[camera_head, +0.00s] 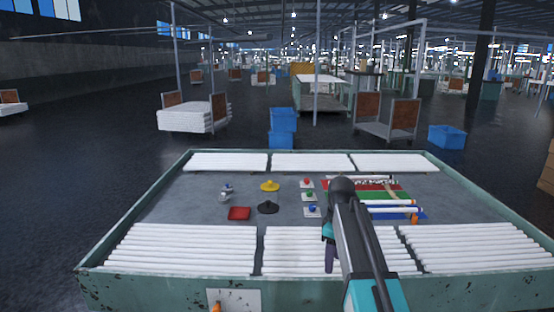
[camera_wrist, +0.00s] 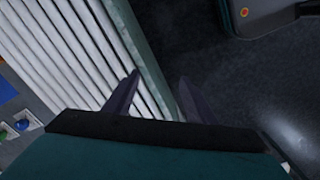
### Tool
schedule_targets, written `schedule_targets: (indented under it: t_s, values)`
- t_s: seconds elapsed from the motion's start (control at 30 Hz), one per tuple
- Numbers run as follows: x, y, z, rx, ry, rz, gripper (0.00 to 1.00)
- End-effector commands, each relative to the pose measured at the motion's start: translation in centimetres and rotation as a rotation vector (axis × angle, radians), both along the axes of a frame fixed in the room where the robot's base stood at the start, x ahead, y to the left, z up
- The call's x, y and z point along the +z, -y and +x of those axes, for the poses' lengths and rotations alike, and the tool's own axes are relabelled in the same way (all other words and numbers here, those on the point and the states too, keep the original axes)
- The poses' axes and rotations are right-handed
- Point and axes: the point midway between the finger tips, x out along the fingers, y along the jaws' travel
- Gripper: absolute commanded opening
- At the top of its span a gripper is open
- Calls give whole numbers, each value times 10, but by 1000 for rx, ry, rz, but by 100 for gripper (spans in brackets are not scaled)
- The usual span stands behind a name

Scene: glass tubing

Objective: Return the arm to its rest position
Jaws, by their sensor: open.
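My arm reaches over the front edge of a green-rimmed table (camera_head: 110,235) in the head view. My gripper (camera_head: 329,258) points down near the front row of white tubes (camera_head: 300,240), partly hidden by the arm. In the wrist view my gripper (camera_wrist: 158,95) has its two dark fingers apart, with nothing between them. Below the fingers are white tubes (camera_wrist: 75,60) and the table's green edge (camera_wrist: 150,55). I cannot tell the exact height of the fingers above the tubes.
Coloured mats (camera_head: 380,188) with some tubes lie right of centre, partly behind my arm. A red block (camera_head: 239,213), a yellow piece (camera_head: 270,185), a black piece (camera_head: 268,207) and small button boxes (camera_head: 310,197) stand mid-table. More white tubes (camera_head: 310,162) line the back.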

Motion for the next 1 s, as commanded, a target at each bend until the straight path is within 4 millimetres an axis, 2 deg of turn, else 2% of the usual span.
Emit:
schedule_targets:
  t_s: [0.13, 0.57, 0.83, 1.0]
  values:
    - [0, -1, 0, 1, 0, 0, 51]
    - [-40, -9, -7, 10, -58, 0, 51]
    - [-86, -10, -22, 11, -125, 2, 51]
    - [-133, -10, -45, 11, -196, 2, 51]
